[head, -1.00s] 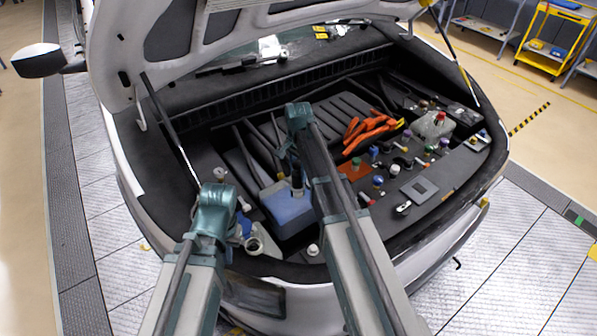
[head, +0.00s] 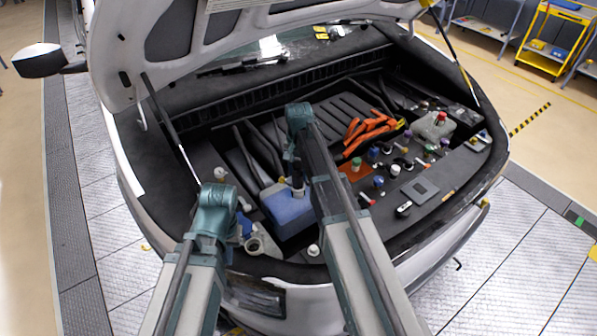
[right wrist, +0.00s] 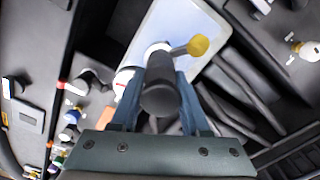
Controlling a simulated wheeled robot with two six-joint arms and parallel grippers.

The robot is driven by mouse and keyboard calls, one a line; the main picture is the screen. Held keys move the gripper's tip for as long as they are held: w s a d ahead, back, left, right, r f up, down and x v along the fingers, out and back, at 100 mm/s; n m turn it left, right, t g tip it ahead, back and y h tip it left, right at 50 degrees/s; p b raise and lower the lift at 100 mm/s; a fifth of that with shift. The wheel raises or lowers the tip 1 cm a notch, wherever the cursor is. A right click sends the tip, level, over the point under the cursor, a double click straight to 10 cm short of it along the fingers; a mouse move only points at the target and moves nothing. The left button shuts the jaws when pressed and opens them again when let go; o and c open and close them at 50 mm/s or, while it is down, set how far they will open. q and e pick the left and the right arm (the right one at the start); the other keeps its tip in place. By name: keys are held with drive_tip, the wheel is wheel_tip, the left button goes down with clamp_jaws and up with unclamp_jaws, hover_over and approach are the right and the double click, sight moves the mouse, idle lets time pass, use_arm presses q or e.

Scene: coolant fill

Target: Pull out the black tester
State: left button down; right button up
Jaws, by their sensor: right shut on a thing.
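The black tester (right wrist: 160,85) stands end-on toward the camera in the right wrist view, with its lower end at the white neck of a pale blue tank (right wrist: 195,22). Whether its tip is still inside the neck is hidden. My right gripper (right wrist: 157,98) is shut on the tester, with a blue finger on each side. In the head view the blue tank (head: 290,210) sits below my right wrist, and the tester (head: 297,186) shows only partly beside the arm. My left gripper (head: 215,205) hangs over the front left of the bay; its fingertips are hidden.
A yellow cap (right wrist: 198,45) sticks out beside the tank's neck. Orange cables (head: 370,128) and several small coloured caps lie right of the tank. A pale tank with a red cap (head: 437,124) stands further right. The raised lid (head: 225,35) hangs over the back.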

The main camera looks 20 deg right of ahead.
sight(298, 163)
drive_tip(key=n, duration=0.2)
drive_tip(key=shift+n, duration=0.3)
drive_tip(key=shift+r+p, duration=0.45)
idle(0.3)
drive_tip(key=shift+r+p, duration=2.3)
drive_tip(key=shift+f, duration=0.15)
